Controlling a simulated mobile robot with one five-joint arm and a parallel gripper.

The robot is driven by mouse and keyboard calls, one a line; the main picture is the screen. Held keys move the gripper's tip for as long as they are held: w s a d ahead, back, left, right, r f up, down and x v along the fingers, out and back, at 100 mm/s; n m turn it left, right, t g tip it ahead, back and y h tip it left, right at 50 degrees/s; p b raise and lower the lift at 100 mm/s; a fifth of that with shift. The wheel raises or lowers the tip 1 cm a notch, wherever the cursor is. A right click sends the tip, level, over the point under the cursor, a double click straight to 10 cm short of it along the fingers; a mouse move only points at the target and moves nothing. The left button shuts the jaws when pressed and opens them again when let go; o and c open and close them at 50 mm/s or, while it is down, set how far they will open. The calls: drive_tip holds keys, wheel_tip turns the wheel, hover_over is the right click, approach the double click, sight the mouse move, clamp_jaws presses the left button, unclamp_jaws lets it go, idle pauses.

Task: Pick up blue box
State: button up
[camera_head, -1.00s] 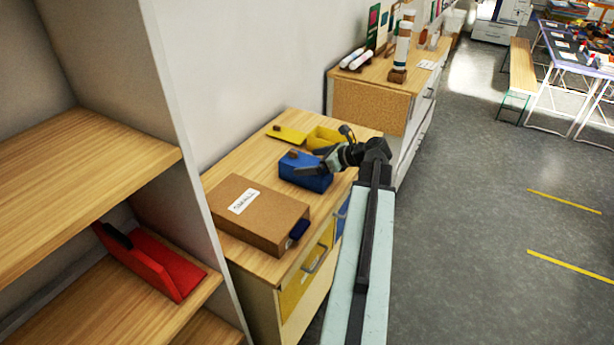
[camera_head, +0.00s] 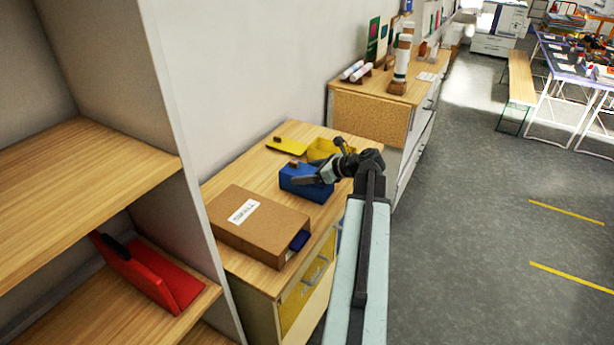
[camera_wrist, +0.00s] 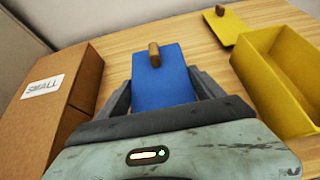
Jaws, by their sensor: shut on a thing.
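The blue box (camera_head: 305,184) with a brown knob on its lid sits at the wooden cabinet top, between the cardboard box and the yellow box. In the wrist view the blue box (camera_wrist: 162,80) lies between the two fingers. My gripper (camera_head: 308,176) is shut on it, with one finger along each side; in the wrist view my gripper (camera_wrist: 165,90) hides the box's near end. I cannot tell whether the box is touching the top or slightly raised.
A cardboard box labelled SMALL (camera_head: 258,225) stands to the left. An open yellow box (camera_head: 326,148) and its yellow lid (camera_head: 291,145) lie behind. A shelf unit with a red object (camera_head: 150,275) stands at the near left. Floor to the right is clear.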

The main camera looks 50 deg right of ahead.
drive_tip(key=shift+r+p, duration=1.6)
drive_tip(key=shift+r, duration=0.2)
drive_tip(key=s+d, duration=0.2)
drive_tip(key=s, duration=0.5)
drive_tip(key=s+d+r+p, duration=0.1)
drive_tip(key=s, duration=0.7)
drive_tip(key=shift+s+d, duration=0.3)
drive_tip(key=shift+d, duration=0.1)
